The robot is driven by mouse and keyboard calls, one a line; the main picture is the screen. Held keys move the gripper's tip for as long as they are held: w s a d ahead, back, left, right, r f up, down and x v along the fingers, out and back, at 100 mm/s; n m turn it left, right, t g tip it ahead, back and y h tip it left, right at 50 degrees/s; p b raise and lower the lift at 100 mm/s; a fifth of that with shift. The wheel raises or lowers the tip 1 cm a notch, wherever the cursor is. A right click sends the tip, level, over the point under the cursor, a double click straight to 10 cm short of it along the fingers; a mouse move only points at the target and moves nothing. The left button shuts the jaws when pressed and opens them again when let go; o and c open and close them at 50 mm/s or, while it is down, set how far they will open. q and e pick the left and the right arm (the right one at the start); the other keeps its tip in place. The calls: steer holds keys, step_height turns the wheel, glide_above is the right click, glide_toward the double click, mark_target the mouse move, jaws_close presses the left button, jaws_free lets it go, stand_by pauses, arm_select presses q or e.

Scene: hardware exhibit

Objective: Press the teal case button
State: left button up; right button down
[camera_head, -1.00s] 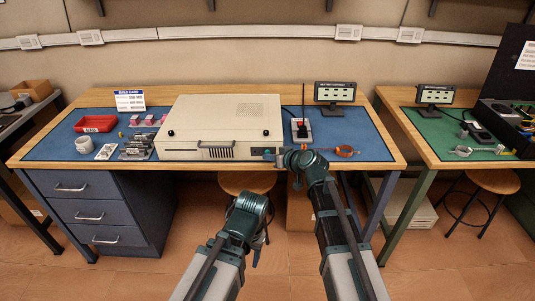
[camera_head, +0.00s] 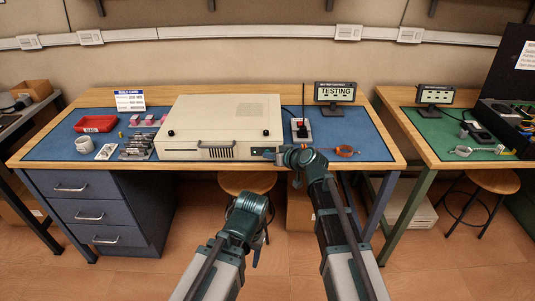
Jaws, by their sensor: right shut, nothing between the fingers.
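A beige computer case (camera_head: 226,120) lies flat on the bench's blue mat, with its front panel facing me. A small blue-teal patch (camera_head: 269,152) shows at the right end of that panel; the button itself is too small to make out. My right gripper (camera_head: 279,155) is shut and empty, its tip at the panel's right end, touching or very close to it. My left gripper (camera_head: 258,250) hangs low in front of the bench, pointing down; its fingers are too unclear to read. A monitor (camera_head: 335,92) behind the case shows "TESTING".
A red tray (camera_head: 95,124), a white mug (camera_head: 84,145) and small parts lie left of the case. A copper-coloured coil (camera_head: 345,151) and a device with an antenna (camera_head: 301,130) are at its right. Stools stand under the benches. A green-matted bench (camera_head: 460,135) is at right.

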steer(key=shift+s, duration=0.85)
steer(key=s, duration=0.5)
stand_by(0.5)
stand_by(0.5)
